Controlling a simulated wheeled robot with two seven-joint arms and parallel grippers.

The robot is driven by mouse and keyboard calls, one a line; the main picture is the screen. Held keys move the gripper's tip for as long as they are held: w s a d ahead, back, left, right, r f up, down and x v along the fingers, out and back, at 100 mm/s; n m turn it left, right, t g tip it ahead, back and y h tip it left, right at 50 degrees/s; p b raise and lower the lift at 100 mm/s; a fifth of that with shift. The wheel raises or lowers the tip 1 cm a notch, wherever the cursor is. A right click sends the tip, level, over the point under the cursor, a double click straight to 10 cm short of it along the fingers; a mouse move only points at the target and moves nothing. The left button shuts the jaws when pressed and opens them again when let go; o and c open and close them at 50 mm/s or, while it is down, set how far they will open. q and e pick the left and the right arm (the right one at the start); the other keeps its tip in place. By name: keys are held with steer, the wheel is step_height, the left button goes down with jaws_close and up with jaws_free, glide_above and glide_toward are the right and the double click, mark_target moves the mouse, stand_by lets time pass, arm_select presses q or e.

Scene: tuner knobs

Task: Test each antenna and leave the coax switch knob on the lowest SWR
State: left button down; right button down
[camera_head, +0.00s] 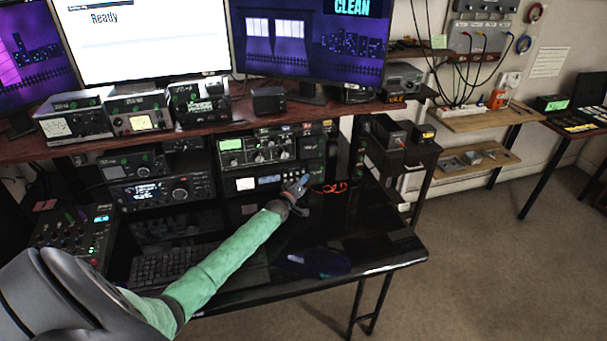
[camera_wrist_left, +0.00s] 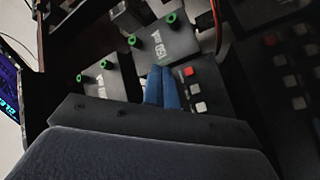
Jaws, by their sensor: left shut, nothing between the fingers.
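My left gripper (camera_head: 301,185) reaches in at the front of the desk rack in the head view. Its blue fingers (camera_wrist_left: 161,86) are shut and empty in the left wrist view. Just beyond the fingertips is a grey box with green knobs (camera_wrist_left: 165,42); a second such box (camera_wrist_left: 105,80) lies to its left. A dark panel with red and white buttons (camera_wrist_left: 197,90) is right beside the fingers. I cannot tell whether they touch it. A radio with a green display and knobs (camera_head: 256,150) is in the rack. Which unit is the coax switch is unclear.
Meter boxes (camera_head: 140,114) stand on the upper shelf under the monitors (camera_head: 140,45); one reads "Ready", another "CLEAN". A keyboard (camera_head: 172,265) and a dark mouse-like object (camera_head: 318,263) lie on the glossy desk (camera_head: 375,245). Orange cable (camera_head: 330,188) lies right of the gripper.

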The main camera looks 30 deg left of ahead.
stand_by(0.4)
arm_select(q)
steer(key=shift+a, duration=0.1)
steer(key=shift+w+a+b, duration=0.25)
steer(key=shift+b, duration=0.15)
steer(key=shift+w+a+b, duration=0.25)
steer(key=shift+b, duration=0.1)
stand_by(0.6)
steer(key=shift+s+d+r, duration=0.1)
steer(key=shift+s+d+p, duration=0.45)
steer(key=shift+d+p, duration=0.05)
steer(key=shift+p, duration=0.05)
stand_by(0.4)
